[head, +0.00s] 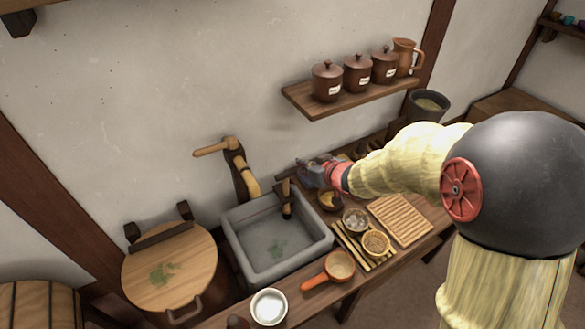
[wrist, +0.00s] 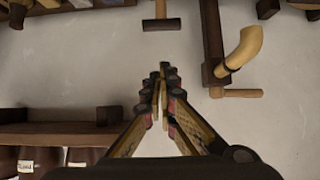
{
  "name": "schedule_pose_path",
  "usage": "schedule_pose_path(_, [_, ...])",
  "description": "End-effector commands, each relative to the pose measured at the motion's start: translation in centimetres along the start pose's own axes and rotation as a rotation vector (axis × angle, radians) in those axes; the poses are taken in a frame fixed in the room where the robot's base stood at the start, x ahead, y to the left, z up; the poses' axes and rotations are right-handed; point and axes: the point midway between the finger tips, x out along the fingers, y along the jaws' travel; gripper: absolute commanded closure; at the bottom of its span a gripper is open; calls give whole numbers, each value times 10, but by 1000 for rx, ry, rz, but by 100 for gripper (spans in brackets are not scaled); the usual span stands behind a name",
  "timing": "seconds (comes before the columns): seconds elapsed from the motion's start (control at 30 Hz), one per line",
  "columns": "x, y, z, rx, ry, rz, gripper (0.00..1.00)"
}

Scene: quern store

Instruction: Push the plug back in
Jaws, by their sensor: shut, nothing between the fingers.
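A dark brown T-shaped piece with a stem (head: 287,196) stands at the back right edge of the stone sink (head: 232,239); it may be the plug, but I cannot tell for sure. A similar T-shape with a dark bar and lighter stem shows at the top of the wrist view (wrist: 161,24). My gripper (head: 303,168) is shut and empty, up and to the right of this piece in the head view and apart from it. In the wrist view my fingertips (wrist: 160,77) are together, below the T-shape in the picture. Whether the piece sits in a hole is not visible.
A wooden tap (head: 240,170) stands behind the sink, left of my gripper. A wall shelf (head: 345,98) with several lidded jars hangs above. Bowls, a ridged board (head: 401,220) and an orange-handled pan (head: 338,267) crowd the counter. A round wooden lid (head: 195,283) lies left.

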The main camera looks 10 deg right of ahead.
Motion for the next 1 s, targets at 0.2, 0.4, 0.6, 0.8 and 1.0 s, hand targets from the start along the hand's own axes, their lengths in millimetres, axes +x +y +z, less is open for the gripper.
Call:
schedule_pose_path(0.2, [27,-1,3,-1,-2,-1,100])
schedule_pose_path(0.4, [67,-1,4,-1,-2,-2,100])
schedule_pose_path(0.6, [105,0,4,0,-2,0,100])
schedule_pose_path(0.8, [121,0,24,1,-2,0,100])
schedule_pose_path(1.0, [127,0,29,-1,-1,0,100])
